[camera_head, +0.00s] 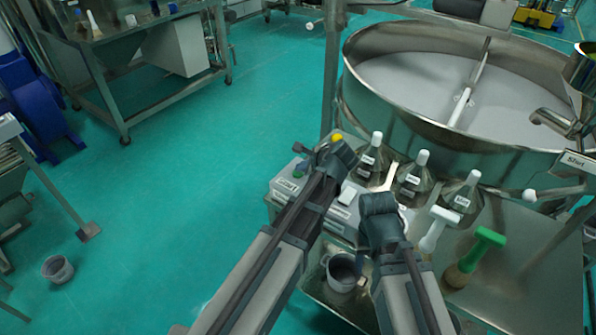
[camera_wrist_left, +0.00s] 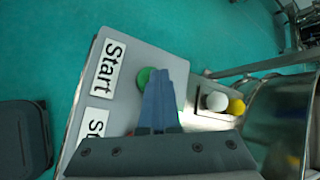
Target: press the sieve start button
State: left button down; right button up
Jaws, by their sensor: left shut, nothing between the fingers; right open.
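The start button is a green round button (camera_wrist_left: 143,76) on a grey control box (camera_wrist_left: 140,50), beside a white "Start" label (camera_wrist_left: 109,69). In the left wrist view, my left gripper's closed fingertips (camera_wrist_left: 160,80) overlap the button's right side. I cannot tell whether they touch it. In the head view the control box (camera_head: 284,190) lies below my left gripper (camera_head: 308,152), and only a bit of green shows beside the fingers. My right gripper (camera_head: 362,256) is open and empty, pointing down right of the box; its fingers are partly hidden by its own arm.
The large round steel sieve (camera_head: 400,105) stands behind, at the right. White-capped bottles (camera_head: 410,184), a white-handled brush (camera_head: 437,228) and a green-handled brush (camera_head: 480,250) stand on the bench. A grey cup (camera_head: 343,272) sits near my right gripper. Open green floor lies left.

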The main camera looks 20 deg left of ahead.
aim_at(301, 174)
pick_arm(q)
jog(key=shift+r, duration=0.15)
jog(key=shift+r+p, duration=0.8)
jog(key=shift+p, duration=0.2)
jog(key=shift+r, duration=0.15)
notch_tip(301, 174, up, 5)
jog(key=p, duration=0.5)
dwell(0.4)
